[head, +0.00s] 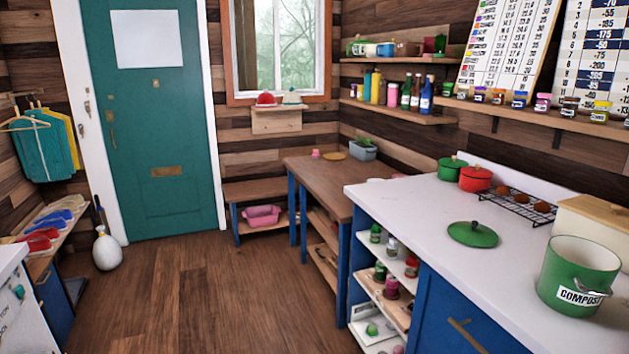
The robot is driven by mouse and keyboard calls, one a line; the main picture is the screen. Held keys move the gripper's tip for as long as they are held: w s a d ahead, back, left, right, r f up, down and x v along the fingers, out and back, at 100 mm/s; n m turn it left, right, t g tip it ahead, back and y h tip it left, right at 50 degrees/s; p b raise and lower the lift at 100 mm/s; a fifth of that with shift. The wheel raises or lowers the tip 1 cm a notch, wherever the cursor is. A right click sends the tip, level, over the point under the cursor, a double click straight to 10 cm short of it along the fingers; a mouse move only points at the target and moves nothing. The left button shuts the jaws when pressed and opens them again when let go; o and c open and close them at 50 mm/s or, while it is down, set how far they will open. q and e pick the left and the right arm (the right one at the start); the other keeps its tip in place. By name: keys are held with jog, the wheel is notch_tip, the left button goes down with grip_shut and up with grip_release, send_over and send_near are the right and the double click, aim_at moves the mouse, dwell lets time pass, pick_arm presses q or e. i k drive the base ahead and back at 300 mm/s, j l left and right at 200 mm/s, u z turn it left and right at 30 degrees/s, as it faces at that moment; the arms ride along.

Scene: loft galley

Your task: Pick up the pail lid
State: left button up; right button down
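A round green lid (473,234) with a dark knob lies flat on the white counter, left of the pail. The green pail (577,277) stands upright and uncovered near the counter's right front, with a label reading COMPOST and a pale inside. Neither of my grippers shows in the head view, so I cannot see whether they are open or shut.
The white counter (408,208) has free room around the lid. Behind it stand a green pot (452,169), a red pot (476,179), a black rack (518,206) with several brown items, and a wooden-topped box (590,222). The wooden floor (200,290) is clear.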

aim_at(473, 233)
jog(key=z, duration=1.45)
jog(key=i+j, duration=0.4)
jog(key=k+j+u, duration=0.05)
jog(key=j, duration=0.05)
